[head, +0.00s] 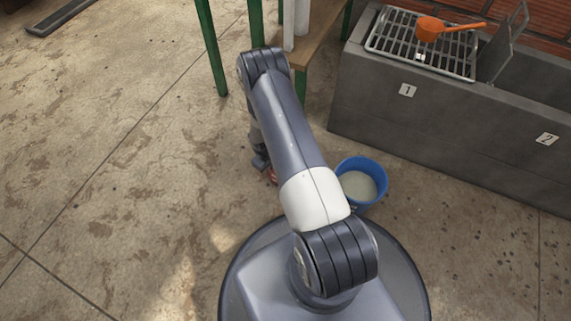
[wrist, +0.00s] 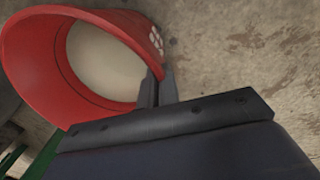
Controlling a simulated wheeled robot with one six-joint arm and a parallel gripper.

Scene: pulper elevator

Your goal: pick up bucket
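A red bucket (wrist: 50,85) with pale contents and a white mark near its rim fills the upper left of the wrist view. My gripper (wrist: 160,82) is at the bucket's rim, its two dark fingers close together with the thin wall between them. It looks shut on the rim. In the head view only a small red bit of that bucket (head: 272,176) shows beside my gripper (head: 262,163); my arm hides the rest. A blue bucket (head: 376,203) with pale liquid stands on the floor right of my arm.
A grey concrete trough (head: 440,132) labelled 1 and 2 runs along the right. A metal grate (head: 385,38) on it holds an orange scoop (head: 429,28). A wooden bench (head: 318,55) with green legs stands behind my arm.

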